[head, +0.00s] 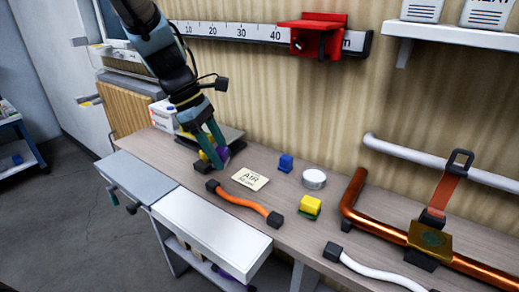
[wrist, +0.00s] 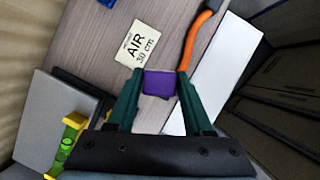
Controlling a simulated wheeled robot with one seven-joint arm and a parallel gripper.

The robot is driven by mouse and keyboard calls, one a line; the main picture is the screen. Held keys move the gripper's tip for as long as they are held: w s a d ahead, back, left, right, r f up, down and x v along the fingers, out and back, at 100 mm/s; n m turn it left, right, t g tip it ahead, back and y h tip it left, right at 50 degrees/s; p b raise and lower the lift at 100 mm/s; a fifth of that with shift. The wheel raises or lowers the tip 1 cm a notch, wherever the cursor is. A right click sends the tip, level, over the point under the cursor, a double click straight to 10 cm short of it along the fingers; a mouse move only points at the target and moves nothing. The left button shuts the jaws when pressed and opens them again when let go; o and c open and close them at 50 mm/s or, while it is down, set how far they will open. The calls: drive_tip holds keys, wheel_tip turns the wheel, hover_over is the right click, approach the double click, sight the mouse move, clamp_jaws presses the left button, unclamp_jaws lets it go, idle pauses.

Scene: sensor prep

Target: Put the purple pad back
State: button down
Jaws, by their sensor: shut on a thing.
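The purple pad (wrist: 159,84) is a small block pinched between the green fingers of my gripper (wrist: 160,76) in the wrist view. In the head view my gripper (head: 218,146) points down over the left part of the bench, left of the AIR card, and a bit of purple shows at its fingers. The fingers partly hide the pad there. How high the pad is above the bench is hard to tell.
A white AIR 30 cm card (head: 250,179), orange hose (head: 243,199), blue block (head: 286,163), yellow-green block (head: 311,206) and white round tin (head: 314,179) lie on the bench (head: 185,170). A yellow level (wrist: 69,143) is left of my gripper. A copper pipe (head: 354,195) stands right.

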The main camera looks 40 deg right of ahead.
drive_tip(key=p, duration=0.4)
hover_over(263, 159)
drive_tip(key=w+a, duration=0.1)
drive_tip(key=a, duration=0.1)
drive_tip(key=shift+d+f+p, duration=0.25)
drive_tip(key=shift+f+p, duration=0.2)
drive_tip(key=shift+f, duration=0.65)
wheel_tip(263, 159, down, 4)
drive_tip(key=shift+r+p, duration=0.25)
drive_tip(key=shift+p, duration=0.4)
drive_tip(key=shift+d+f+p, duration=0.2)
drive_tip(key=shift+f+p, duration=0.25)
drive_tip(key=shift+f, duration=0.2)
drive_tip(key=shift+f, duration=0.1)
drive_tip(key=shift+f, duration=0.15)
drive_tip(key=shift+c, duration=1.5)
unclamp_jaws()
